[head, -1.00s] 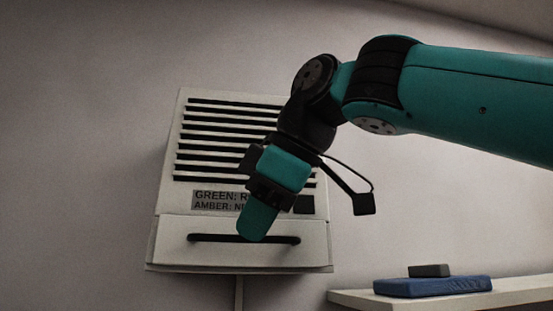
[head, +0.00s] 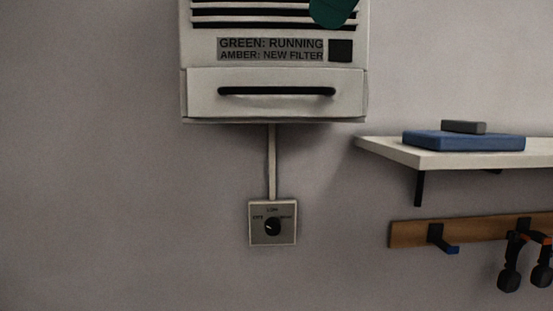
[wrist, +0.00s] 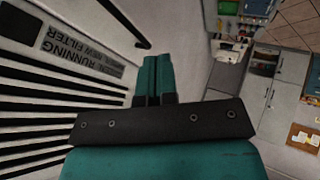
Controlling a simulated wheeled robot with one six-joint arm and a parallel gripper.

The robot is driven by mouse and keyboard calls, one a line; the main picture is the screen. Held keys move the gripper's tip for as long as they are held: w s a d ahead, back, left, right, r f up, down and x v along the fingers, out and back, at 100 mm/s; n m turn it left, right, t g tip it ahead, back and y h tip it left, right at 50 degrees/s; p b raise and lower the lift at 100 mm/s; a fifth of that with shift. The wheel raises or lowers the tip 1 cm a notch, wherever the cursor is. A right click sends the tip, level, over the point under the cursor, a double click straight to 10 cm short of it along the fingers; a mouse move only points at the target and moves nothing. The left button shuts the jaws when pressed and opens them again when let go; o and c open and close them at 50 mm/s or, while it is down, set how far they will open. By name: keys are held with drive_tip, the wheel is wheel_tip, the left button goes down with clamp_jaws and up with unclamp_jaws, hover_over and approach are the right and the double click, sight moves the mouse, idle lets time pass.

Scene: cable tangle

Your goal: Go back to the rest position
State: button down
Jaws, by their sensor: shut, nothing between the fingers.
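In the head view only the teal tip of my gripper (head: 333,9) shows at the top edge, in front of the slats of a pale wall unit (head: 198,60). In the wrist view my gripper (wrist: 154,62) points away from the camera with its two teal fingers together and nothing between them. The unit's slatted front (wrist: 40,105) lies to the left of the fingers there, and the fingers look clear of it. The rest of my arm is out of the head view.
Below the unit's black drawer handle (head: 277,91) a conduit runs to a dial switch (head: 272,223). A white shelf (head: 385,150) with a blue case (head: 463,141) juts out at right, above a wooden hook rail (head: 405,232). Grey cabinets (wrist: 285,105) stand at right in the wrist view.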

drive_tip(key=w+d+f+m+g+h+b, duration=0.15)
drive_tip(key=f+b, duration=0.25)
drive_tip(key=f, duration=1)
drive_tip(key=d+f+m+g+h+b, duration=0.1)
drive_tip(key=d+f+m+b, duration=0.25)
drive_tip(key=f, duration=1.15)
drive_tip(key=s+d+f+m+g+b, duration=0.1)
drive_tip(key=s+f+b, duration=0.1)
drive_tip(key=f, duration=0.5)
drive_tip(key=s+d+f+m+g+y+b, duration=0.1)
drive_tip(key=s+f+m+b, duration=0.1)
drive_tip(key=s+f, duration=0.3)
drive_tip(key=s+d+f+m+g+b, duration=0.1)
drive_tip(key=s+f, duration=0.3)
drive_tip(key=f, duration=0.5)
drive_tip(key=shift+d+f+m+y+b, duration=0.2)
drive_tip(key=shift+f+m+y+b, duration=0.2)
drive_tip(key=shift+b, duration=0.3)
drive_tip(key=c, duration=1.8)
unclamp_jaws()
drive_tip(key=shift+g, duration=0.25)
